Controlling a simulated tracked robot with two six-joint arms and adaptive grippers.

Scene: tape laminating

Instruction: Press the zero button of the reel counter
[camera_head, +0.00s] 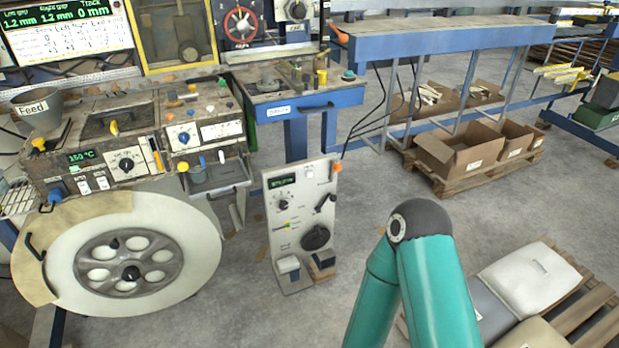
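A grey upright panel (275,235) stands on the floor in the middle of the view. It has a small green-lit display (283,182) at its top left, with digits too small to read. Knobs, a dark lever and a large black dial (316,237) are on its face. A small light square (310,171) sits to the right of the display. I cannot tell for certain which control is the zero button, or whether this panel is the reel counter. My teal right arm rises at the lower right, but neither gripper shows in this view.
A big white reel (190,240) is at the left, below a machine with a 150 °C display (80,157). Floor right of the panel is bare.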

